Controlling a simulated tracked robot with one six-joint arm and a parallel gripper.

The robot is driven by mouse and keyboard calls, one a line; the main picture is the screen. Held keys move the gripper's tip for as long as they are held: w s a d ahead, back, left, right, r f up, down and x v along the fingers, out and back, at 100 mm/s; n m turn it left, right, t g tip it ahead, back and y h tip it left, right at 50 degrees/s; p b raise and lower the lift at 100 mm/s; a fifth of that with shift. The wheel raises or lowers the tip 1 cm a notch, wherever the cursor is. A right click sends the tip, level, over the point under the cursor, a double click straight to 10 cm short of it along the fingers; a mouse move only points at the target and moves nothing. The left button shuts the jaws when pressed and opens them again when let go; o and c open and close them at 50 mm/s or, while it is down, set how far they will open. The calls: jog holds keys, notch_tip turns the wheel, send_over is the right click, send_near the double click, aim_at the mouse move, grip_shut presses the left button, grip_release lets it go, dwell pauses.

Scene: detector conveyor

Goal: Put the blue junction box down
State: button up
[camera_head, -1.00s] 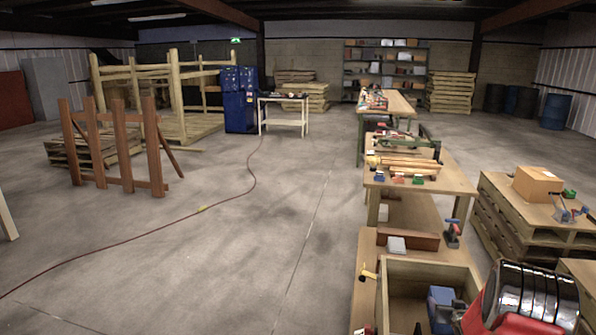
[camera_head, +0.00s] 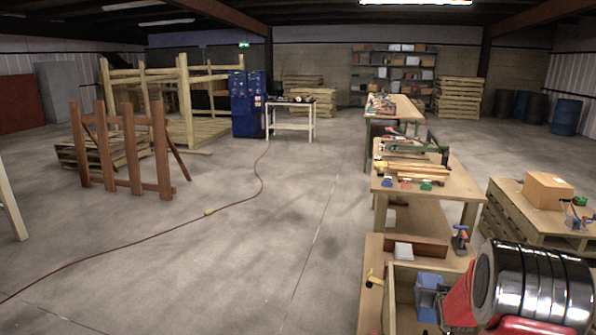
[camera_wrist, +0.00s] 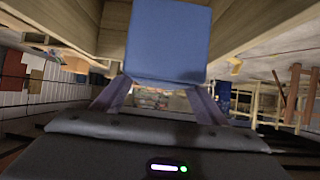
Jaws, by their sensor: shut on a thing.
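The blue junction box (camera_head: 431,291) is at the lower right of the head view, beside my red and black arm. It also fills the upper middle of the wrist view (camera_wrist: 167,42) as a plain blue block. My gripper (camera_wrist: 158,92) is shut on it, with one finger on each side. In the head view the box is at the open wooden crate (camera_head: 402,309) on the near bench. My arm and the frame's bottom edge hide part of the crate. I cannot tell whether the box touches the crate's floor.
A red-brown block (camera_head: 425,247), a white box (camera_head: 403,251) and a blue-handled tool (camera_head: 460,240) lie behind the crate. A yellow-handled tool (camera_head: 373,280) is at its left. A pallet stack with a cardboard box (camera_head: 548,190) stands at right.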

jog(key=a+r+n+y, duration=0.1)
jog(key=a+r, duration=1)
jog(key=a, duration=0.2)
jog(key=w+a+r+n+y, duration=0.1)
jog(key=a+r+n+y, duration=0.1)
jog(key=a+r, duration=1)
jog(key=shift+w+a+t, duration=0.15)
jog(key=shift+a+t, duration=0.15)
jog(key=shift+a, duration=0.85)
jog(key=s+f, duration=1.2)
jog(key=shift+s+f, duration=0.25)
jog(key=shift+f, duration=0.1)
jog(key=shift+s, duration=0.1)
